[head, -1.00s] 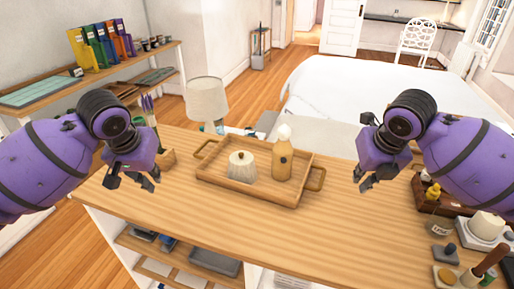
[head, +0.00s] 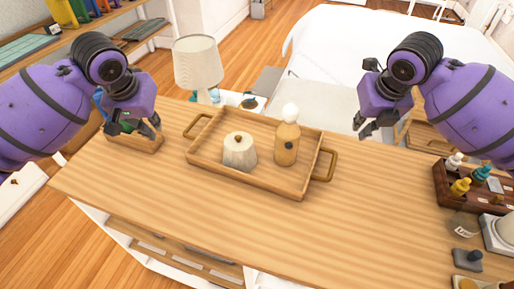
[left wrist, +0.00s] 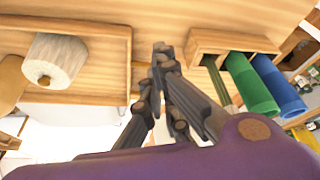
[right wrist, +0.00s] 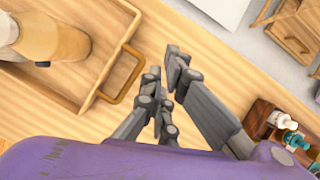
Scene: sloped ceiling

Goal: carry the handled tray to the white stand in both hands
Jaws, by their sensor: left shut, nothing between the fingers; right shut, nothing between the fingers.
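The wooden handled tray (head: 220,128) lies flat on the counter. It holds a pale ribbed jar with a knob (head: 239,150) and a tan bottle with a white top (head: 286,140), both upright. My left gripper (head: 147,129) is shut and empty above the counter, left of the tray's left handle (head: 192,126). My right gripper (head: 368,130) is shut and empty, right of the right handle (head: 328,165). In the right wrist view that handle (right wrist: 122,78) is just left of the fingers, apart from them. I cannot tell which white surface is the stand.
A wooden box (head: 137,143) with green and blue rolls (left wrist: 255,88) is close to my left gripper. A lamp (head: 198,65) stands behind the counter. A dark bottle rack (head: 470,200) stands at the right. The counter's front middle is clear.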

